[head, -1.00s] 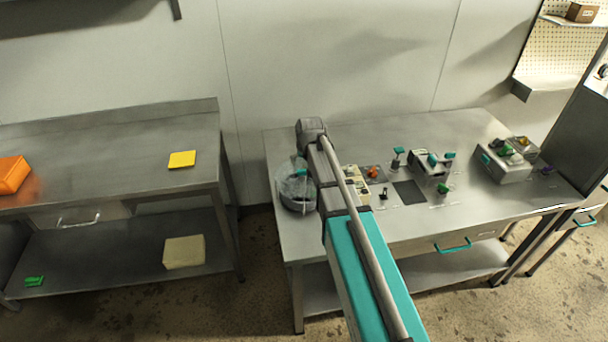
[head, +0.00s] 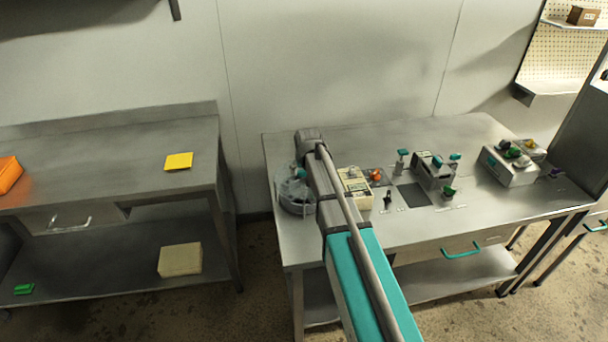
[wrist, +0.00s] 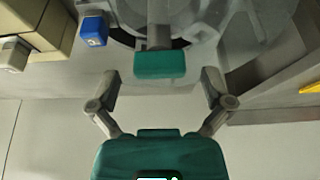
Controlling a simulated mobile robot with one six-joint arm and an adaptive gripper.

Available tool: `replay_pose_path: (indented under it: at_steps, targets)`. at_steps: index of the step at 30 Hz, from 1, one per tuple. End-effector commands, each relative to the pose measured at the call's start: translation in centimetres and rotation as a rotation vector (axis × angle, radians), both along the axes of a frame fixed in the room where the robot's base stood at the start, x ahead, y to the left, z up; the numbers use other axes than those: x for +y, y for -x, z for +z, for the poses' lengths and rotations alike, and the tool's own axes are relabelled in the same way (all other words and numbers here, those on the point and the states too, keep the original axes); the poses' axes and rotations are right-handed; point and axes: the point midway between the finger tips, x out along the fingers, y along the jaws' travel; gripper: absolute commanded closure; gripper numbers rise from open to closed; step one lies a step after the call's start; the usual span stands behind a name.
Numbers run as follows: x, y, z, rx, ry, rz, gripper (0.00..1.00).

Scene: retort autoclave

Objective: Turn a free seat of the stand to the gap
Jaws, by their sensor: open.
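The stand (head: 296,203) is a round grey unit with a clear guard at the left end of the right bench. My arm partly hides it in the head view. In the wrist view its round grey body (wrist: 190,12) fills the top, with a dark ring. A teal block (wrist: 160,64) on a grey stem stands out from it toward my gripper (wrist: 160,80). My gripper is open, its fingers on either side of and just short of the teal block, with nothing held. I cannot make out which seats are free, or the gap.
A cream box-like device (head: 355,188) stands close to the right of the stand. A blue block (wrist: 94,30) shows left of the teal block. Farther right are a grey fixture (head: 433,172) and another unit (head: 512,165). The bench's back is clear.

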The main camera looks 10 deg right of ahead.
Motion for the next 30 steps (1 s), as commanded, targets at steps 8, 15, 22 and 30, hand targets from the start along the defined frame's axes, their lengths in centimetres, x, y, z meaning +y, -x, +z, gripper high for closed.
replay_pose_path:
  at_steps: [8, 15, 22, 30]
  targets:
    - [-0.10, -0.11, -0.25, 0.000, 0.001, -0.001, 0.00]
    - [-0.09, -0.11, -0.24, 0.000, 0.001, -0.001, 0.17]
    - [-0.08, -0.11, -0.25, 0.000, 0.000, -0.001, 0.59]
    - [-0.06, -0.10, -0.25, 0.000, -0.001, -0.002, 0.95]
